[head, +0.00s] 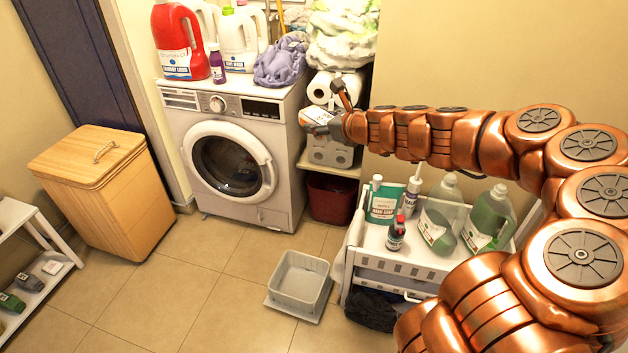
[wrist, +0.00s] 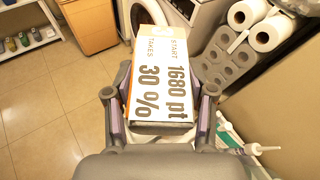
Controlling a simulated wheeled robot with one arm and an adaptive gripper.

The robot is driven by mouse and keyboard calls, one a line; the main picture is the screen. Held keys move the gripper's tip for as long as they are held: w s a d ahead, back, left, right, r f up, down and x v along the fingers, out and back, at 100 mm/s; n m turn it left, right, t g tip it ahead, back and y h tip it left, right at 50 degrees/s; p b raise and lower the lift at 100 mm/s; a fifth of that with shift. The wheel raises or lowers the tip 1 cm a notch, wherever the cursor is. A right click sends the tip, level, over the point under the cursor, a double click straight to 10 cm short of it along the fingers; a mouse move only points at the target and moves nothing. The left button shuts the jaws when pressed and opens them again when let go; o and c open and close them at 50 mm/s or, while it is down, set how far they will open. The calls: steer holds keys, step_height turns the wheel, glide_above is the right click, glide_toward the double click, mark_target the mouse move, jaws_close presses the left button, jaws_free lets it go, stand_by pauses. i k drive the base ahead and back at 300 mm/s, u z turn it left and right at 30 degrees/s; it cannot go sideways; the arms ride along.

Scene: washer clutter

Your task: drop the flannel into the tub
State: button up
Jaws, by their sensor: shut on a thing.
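My gripper (head: 338,118) is shut on a white and orange box (head: 316,117), held in front of the washer's right side. In the wrist view my gripper (wrist: 162,100) has a finger on each side of the box (wrist: 160,75), which reads "1680 pt" and "30 %". A crumpled purple cloth (head: 280,66), possibly the flannel, lies on top of the washer, apart from my gripper. A dark cloth (head: 371,310) lies on the floor by the cart; I cannot tell which cloth is the flannel. The grey tub (head: 301,276) stands on the floor, and looks empty.
The washer (head: 237,150) carries bottles and jugs. A shelf with paper rolls (head: 334,87) stands beside it, a dark red bin (head: 331,197) below. A white cart (head: 367,237) with several bottles is right of the tub. A wooden hamper (head: 100,195) stands left; floor between is clear.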

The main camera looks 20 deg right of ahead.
mark_target(302, 288)
steer(key=u, duration=1.7)
steer(key=i, duration=1.95)
steer(key=z, duration=2.7)
